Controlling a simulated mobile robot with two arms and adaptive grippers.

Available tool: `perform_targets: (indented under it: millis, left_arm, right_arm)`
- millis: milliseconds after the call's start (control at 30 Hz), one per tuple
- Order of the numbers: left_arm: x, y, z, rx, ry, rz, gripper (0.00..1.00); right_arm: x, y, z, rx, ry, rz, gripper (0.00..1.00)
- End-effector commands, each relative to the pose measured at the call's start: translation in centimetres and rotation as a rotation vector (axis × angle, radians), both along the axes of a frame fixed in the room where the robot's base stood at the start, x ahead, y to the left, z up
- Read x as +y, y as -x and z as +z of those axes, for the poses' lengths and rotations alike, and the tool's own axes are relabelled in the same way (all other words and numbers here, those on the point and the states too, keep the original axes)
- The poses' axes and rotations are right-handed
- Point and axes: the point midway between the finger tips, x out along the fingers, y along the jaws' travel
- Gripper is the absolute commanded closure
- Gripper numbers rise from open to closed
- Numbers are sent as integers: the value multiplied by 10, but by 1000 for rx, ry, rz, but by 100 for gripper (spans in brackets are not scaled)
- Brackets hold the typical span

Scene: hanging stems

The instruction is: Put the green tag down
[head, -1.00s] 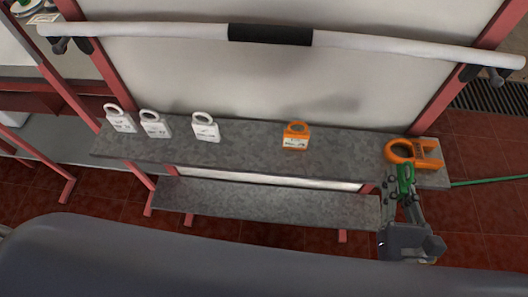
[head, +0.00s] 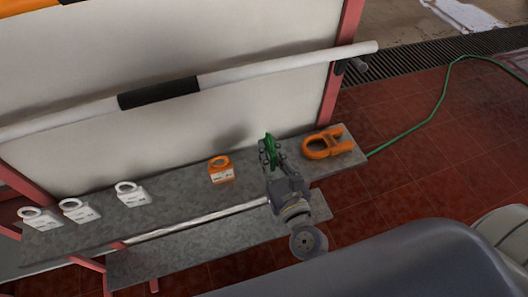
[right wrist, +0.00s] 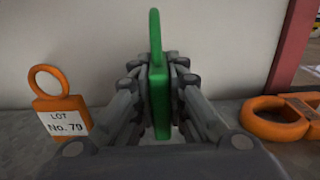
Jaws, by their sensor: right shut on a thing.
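My right gripper (head: 269,158) is shut on the green tag (head: 270,143). In the right wrist view the green tag (right wrist: 159,100) stands upright, edge-on between the fingers, with its loop at the top. It is over the grey upper shelf (head: 176,203), between the orange tag (head: 221,175) and an orange U-shaped shackle (head: 318,152). I cannot tell whether its lower end touches the shelf. The orange tag also shows in the right wrist view (right wrist: 67,117), with a label reading "LOT No. 79". My left gripper is out of view.
Three white tags (head: 131,194) stand towards the left of the shelf. A white rail with a black middle (head: 160,92) runs above, before a pale panel. A green hose (head: 428,112) lies on the red floor to the right. Free shelf lies between the orange and white tags.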

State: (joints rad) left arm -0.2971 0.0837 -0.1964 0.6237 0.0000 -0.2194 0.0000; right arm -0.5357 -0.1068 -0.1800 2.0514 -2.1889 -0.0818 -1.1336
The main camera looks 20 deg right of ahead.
Motion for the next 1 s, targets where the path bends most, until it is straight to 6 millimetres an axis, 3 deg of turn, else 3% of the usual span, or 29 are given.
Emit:
perform_targets:
  millis: [167,433,833,867,933,1000]
  left_arm:
    - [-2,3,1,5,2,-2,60]
    - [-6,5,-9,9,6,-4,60]
    - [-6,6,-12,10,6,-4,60]
    - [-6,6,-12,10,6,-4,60]
    - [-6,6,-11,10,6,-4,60]
    - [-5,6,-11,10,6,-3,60]
  right_arm:
    - [9,-13,-3,0,0,0,100]
    - [9,-13,-36,1,4,1,100]
    - [9,-13,-42,0,0,-1,100]
    - [9,-13,-41,0,0,-1,85]
    - [9,-13,-40,0,0,-1,69]
    - [9,-13,-40,0,0,-1,67]
